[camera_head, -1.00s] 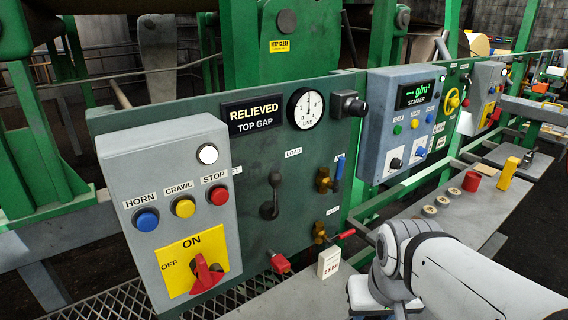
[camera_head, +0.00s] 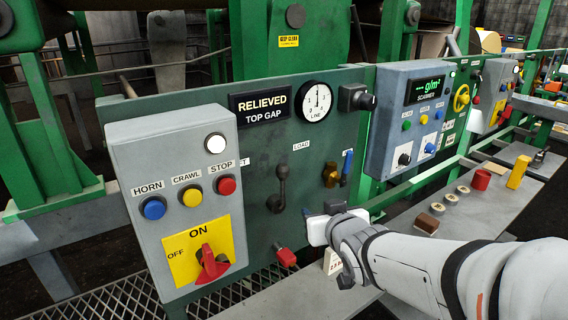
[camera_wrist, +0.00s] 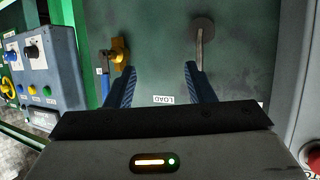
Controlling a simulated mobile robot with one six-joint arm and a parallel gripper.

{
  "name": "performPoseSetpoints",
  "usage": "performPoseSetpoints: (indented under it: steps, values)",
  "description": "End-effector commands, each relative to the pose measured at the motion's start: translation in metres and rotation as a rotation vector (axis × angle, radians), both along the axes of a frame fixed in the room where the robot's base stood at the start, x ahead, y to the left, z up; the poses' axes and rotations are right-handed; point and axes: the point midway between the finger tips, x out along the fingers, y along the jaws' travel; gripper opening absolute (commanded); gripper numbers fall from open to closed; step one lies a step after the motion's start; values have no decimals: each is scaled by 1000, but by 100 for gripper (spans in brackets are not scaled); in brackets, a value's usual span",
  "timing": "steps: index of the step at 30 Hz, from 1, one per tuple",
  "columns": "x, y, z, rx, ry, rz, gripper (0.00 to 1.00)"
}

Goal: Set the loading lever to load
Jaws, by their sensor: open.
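The loading lever (camera_head: 279,190) is a dark handle on the green panel, standing nearly upright with a round end at its bottom. The LOAD label (camera_head: 301,146) is above and right of it. In the wrist view, which is upside down, the lever's round base and thin stem (camera_wrist: 200,42) show; the stem runs to the right fingertip and its far end is hidden. My gripper (camera_wrist: 160,70) is open with blue fingers and nothing between them. In the head view my gripper (camera_head: 322,213) is in front of the panel, right of and below the lever.
A brass valve with a blue handle (camera_head: 331,175) is right of the lever. The switch box (camera_head: 170,145) juts out at left, the scanner box (camera_head: 405,115) at right. A red handle (camera_head: 285,257) sticks out below. A shelf (camera_head: 405,212) with small items runs rightward.

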Motion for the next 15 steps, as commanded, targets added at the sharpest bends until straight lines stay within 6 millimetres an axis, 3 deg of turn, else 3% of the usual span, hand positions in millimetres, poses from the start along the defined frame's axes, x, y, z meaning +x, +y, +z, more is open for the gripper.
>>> performPoseSetpoints:
  steps: [6,15]
  values:
    - [12,39,35,95,-256,120,49]
    - [20,57,50,137,-344,168,49]
